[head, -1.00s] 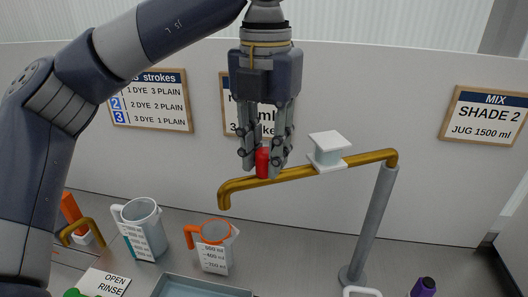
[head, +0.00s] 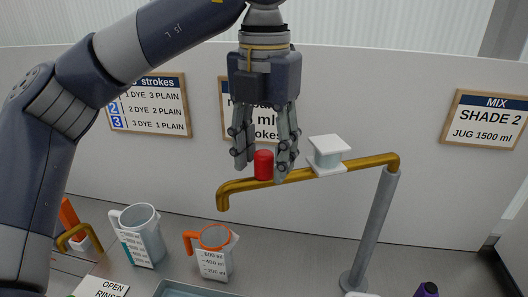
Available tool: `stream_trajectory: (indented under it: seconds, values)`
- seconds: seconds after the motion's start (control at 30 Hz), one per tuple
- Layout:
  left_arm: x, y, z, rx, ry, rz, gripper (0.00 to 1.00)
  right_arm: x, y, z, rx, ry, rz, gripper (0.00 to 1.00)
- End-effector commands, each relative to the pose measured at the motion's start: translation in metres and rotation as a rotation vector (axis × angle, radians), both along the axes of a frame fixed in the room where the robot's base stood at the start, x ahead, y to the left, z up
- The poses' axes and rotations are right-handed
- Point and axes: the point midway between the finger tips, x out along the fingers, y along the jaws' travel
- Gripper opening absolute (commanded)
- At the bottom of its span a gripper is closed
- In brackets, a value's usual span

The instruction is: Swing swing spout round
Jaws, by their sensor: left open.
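The swing spout (head: 362,164) is a brass pipe on a grey post (head: 370,235). It runs left from the post top and bends down at its left end. A red knob (head: 264,165) stands upright on the pipe near that end. A white and pale green block (head: 327,151) sits on the pipe nearer the post. Whether a finger touches the pipe is unclear. My right gripper is not in view.
A white jug (head: 146,240) and an orange-rimmed jug (head: 213,257) stand below the spout on the left. A grey-blue basin (head: 185,290) lies at the bottom edge. A purple-capped item (head: 428,290) is at the lower right. A pale panel with signs stands behind.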

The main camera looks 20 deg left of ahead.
Motion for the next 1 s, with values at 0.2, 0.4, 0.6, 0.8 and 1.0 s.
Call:
stream_trajectory:
  seconds: [0.2, 0.4, 0.6, 0.8, 1.0]
  values:
    - [0.001, 0.0, 0.008, 0.0, -0.001, 0.002, 0.46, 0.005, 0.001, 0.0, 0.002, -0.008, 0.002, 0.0]
    - [0.0, 0.0, 0.038, 0.001, -0.005, 0.003, 0.46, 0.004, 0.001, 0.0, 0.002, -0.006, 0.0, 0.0]
    - [0.0, -0.001, 0.072, 0.002, -0.005, 0.004, 0.46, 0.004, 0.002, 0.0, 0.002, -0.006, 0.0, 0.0]
    - [0.0, -0.001, 0.1, 0.002, -0.002, 0.002, 0.46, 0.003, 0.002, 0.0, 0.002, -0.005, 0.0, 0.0]
    - [0.0, 0.0, 0.116, 0.002, -0.001, 0.001, 0.46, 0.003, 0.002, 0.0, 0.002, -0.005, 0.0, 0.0]
